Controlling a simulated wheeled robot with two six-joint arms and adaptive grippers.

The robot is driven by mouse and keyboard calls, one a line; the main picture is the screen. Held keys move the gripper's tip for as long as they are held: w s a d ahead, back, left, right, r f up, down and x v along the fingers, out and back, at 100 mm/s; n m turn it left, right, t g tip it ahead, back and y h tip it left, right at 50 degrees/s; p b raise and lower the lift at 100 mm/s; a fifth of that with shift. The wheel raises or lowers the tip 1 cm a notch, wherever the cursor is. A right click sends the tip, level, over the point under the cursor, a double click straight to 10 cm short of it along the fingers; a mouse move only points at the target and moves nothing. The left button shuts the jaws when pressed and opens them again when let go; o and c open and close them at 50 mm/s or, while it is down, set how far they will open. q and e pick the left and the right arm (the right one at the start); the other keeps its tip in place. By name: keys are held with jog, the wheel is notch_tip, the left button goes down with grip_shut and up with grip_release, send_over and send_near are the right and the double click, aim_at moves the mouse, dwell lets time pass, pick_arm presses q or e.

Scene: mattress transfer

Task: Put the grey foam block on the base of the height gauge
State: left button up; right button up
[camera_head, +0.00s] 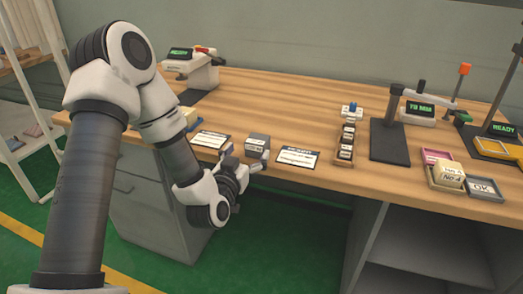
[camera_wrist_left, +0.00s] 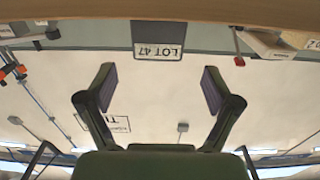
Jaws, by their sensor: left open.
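The grey foam block (camera_head: 257,142) sits near the front edge of the wooden table, between two white cards. In the left wrist view the grey block (camera_wrist_left: 158,40) carries a "LOT 47" label and lies ahead of the fingers, roughly centred between them. My left gripper (camera_head: 243,160) is just in front of the block at the table edge. Its fingers (camera_wrist_left: 158,78) are spread open and empty, apart from the block. The height gauge (camera_head: 392,104) stands right of centre, with a dark flat base (camera_head: 390,145) and a green display reading "70 MM". The visible base is bare. My right gripper is not in view.
White cards (camera_head: 298,157) lie beside the block. A narrow rack of small blocks (camera_head: 347,140) stands between the block and the gauge. Right of the gauge are trays, one holding a cream block (camera_head: 449,173), and a "READY" device (camera_head: 502,131).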

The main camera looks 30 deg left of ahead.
aim_at(254, 145)
pick_arm(q)
jog(key=x, duration=0.6)
jog(key=shift+w+d, duration=0.15)
jog(key=shift+w, duration=0.2)
jog(key=c, duration=1.2)
jog(key=shift+c, duration=0.2)
